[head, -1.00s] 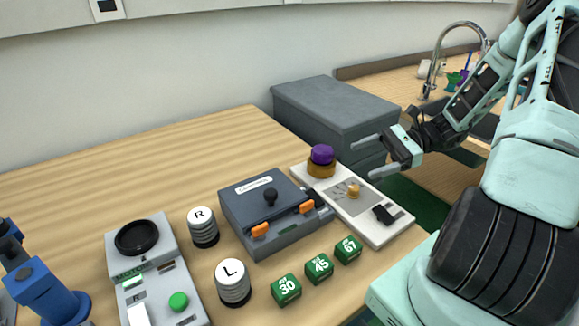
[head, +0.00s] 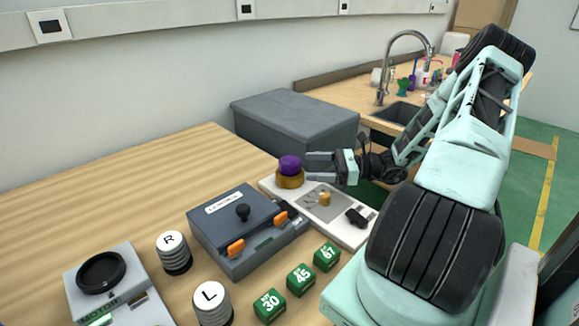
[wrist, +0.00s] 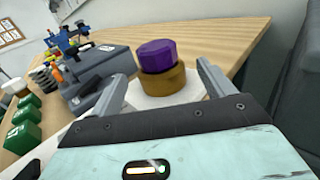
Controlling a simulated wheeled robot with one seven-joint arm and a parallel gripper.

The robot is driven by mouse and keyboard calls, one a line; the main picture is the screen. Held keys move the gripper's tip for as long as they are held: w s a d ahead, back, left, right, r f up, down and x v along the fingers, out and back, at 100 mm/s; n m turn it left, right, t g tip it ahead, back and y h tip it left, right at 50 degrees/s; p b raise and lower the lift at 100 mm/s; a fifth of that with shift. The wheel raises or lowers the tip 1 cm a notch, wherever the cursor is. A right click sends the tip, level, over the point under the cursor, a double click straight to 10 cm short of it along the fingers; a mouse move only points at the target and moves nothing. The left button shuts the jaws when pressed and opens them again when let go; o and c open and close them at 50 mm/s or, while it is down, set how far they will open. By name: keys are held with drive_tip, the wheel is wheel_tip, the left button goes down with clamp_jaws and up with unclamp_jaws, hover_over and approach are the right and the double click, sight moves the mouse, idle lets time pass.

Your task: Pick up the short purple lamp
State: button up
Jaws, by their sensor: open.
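The short purple lamp (head: 290,165) is a purple cap on a brownish-gold round base (head: 290,181). It stands upright at the far end of a white panel (head: 346,232) on the wooden table. My gripper (head: 308,168) is open and level, just to the right of the lamp in the head view, with its fingers pointing at it. In the wrist view, the lamp's purple cap (wrist: 157,54) and gold base (wrist: 162,81) appear ahead, between the two spread fingers. I cannot tell whether the fingertips reach alongside the base.
A dark grey box (head: 295,122) stands behind the lamp. A grey device with orange latches (head: 246,230) sits left of the panel. Green numbered cubes (head: 301,279) and white L and R cylinders (head: 212,303) stand nearer. A small knob (head: 324,198) and black switch (head: 357,217) are on the panel.

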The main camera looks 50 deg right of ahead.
sight(290, 166)
drive_tip(key=shift+p+x, duration=0.55)
drive_tip(key=shift+x, duration=3)
drive_tip(key=shift+s+a, duration=0.1)
drive_tip(key=shift+a, duration=0.05)
drive_tip(key=c, duration=1.1)
